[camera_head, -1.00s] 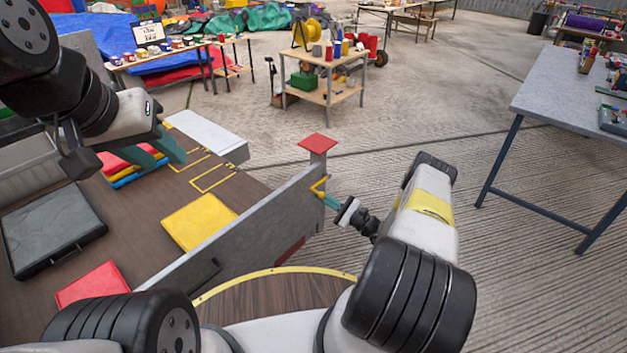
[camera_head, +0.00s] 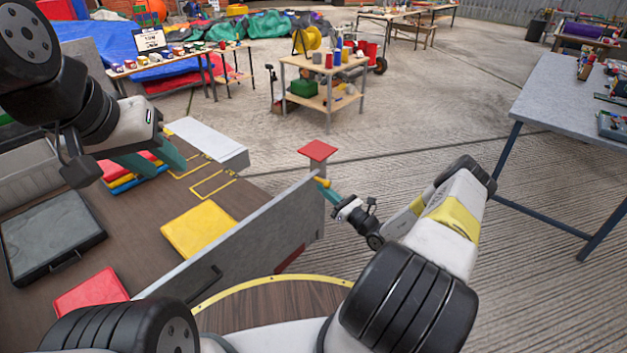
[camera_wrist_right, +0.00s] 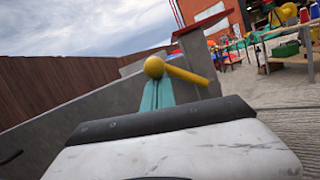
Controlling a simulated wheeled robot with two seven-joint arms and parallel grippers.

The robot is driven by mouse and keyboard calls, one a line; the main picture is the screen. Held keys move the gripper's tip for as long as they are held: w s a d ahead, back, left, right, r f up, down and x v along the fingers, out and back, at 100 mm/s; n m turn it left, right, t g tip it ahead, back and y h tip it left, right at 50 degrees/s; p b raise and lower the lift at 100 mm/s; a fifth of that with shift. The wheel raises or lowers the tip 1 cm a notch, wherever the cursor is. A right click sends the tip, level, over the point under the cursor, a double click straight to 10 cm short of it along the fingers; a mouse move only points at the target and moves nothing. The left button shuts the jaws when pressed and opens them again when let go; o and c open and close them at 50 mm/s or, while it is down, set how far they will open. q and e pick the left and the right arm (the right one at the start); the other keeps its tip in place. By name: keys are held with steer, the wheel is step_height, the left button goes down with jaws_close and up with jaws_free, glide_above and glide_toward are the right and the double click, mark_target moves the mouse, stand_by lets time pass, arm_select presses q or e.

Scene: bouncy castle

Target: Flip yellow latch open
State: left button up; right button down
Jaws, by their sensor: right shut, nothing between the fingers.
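The yellow latch (camera_head: 322,182) is at the end of the grey side wall, below a red square plate. In the right wrist view it has a round yellow knob (camera_wrist_right: 154,67) and a yellow bar (camera_wrist_right: 188,75) that slopes down to the right from it. My right gripper (camera_head: 325,190) is shut and empty, with its teal fingertips (camera_wrist_right: 157,90) right at the knob. I cannot tell whether they touch it. My left gripper (camera_head: 152,160) is open and empty above the brown deck, near the stacked coloured mats.
The grey wall (camera_head: 255,240) runs along the deck (camera_head: 130,225). The red plate (camera_head: 317,150) sits on a post above the latch. A yellow pad (camera_head: 198,229), red pad (camera_head: 92,292) and black case (camera_head: 52,233) lie on the deck. A grey table (camera_head: 565,100) stands right.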

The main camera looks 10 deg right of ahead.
steer(key=r+m, duration=0.1)
steer(key=m, duration=0.1)
steer(key=w+d+r+m+h, duration=0.1)
steer(key=m, duration=0.1)
steer(key=shift+d+r+m+t+h, duration=0.2)
steer(key=shift+m+t+h, duration=0.1)
steer(key=shift+m, duration=0.1)
steer(key=shift+w+d+r+m+h, duration=0.35)
steer(key=shift+w+d+m, duration=0.2)
steer(key=shift+m, duration=0.55)
steer(key=shift+w+d+r+m+h, duration=0.4)
steer(key=shift+d+m, duration=0.3)
steer(key=shift+m, duration=0.4)
steer(key=shift+w+d+r+m+h, duration=0.3)
steer(key=shift+w+d+m, duration=0.3)
steer(key=shift+m, duration=0.5)
steer(key=shift+d+r, duration=0.1)
steer(key=shift+d, duration=0.05)
